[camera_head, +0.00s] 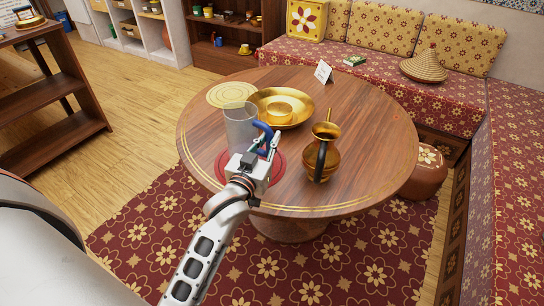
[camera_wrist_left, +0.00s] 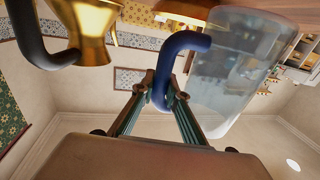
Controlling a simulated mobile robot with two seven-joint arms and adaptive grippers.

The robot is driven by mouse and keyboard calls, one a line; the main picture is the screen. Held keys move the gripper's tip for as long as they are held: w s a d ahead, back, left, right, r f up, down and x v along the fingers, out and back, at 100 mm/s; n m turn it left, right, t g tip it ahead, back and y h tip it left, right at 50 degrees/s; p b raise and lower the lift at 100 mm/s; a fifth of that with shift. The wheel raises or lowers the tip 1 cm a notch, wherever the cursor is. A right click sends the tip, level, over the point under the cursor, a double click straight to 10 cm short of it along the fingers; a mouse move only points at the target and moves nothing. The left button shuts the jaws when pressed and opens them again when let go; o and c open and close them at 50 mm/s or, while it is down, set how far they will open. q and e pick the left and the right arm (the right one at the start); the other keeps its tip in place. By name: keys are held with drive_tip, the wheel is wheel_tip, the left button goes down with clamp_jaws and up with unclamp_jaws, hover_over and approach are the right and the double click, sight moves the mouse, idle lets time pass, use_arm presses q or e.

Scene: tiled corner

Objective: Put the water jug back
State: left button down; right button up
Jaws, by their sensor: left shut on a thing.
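The clear water jug (camera_head: 240,128) has a blue handle (camera_head: 264,134) and stands upright over the round wooden table, by the red round mat (camera_head: 278,166). My left gripper (camera_head: 268,146) is shut on the blue handle. In the left wrist view the handle (camera_wrist_left: 183,41) passes between the fingertips (camera_wrist_left: 165,97), with the clear jug body (camera_wrist_left: 240,65) to the right. I cannot tell whether the jug's base touches the table or the mat. The gripper and arm hide part of the red mat. My right gripper is not in view.
On the table (camera_head: 370,140), a brass pitcher (camera_head: 324,155) with a dark handle stands close right of my gripper. A gold tray (camera_head: 293,96) with a gold bowl (camera_head: 280,112) lies behind the jug. A yellow round mat (camera_head: 228,94) lies at the back left. The table's right side is clear.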

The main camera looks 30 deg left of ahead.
use_arm(q)
drive_tip(key=shift+f, duration=0.95)
wheel_tip(320, 180, down, 4)
drive_tip(key=shift+r+b, duration=0.1)
drive_tip(key=shift+b, duration=0.75)
drive_tip(key=shift+f, duration=0.2)
drive_tip(key=shift+r, duration=0.25)
drive_tip(key=shift+f, duration=0.15)
drive_tip(key=c, duration=2)
unclamp_jaws()
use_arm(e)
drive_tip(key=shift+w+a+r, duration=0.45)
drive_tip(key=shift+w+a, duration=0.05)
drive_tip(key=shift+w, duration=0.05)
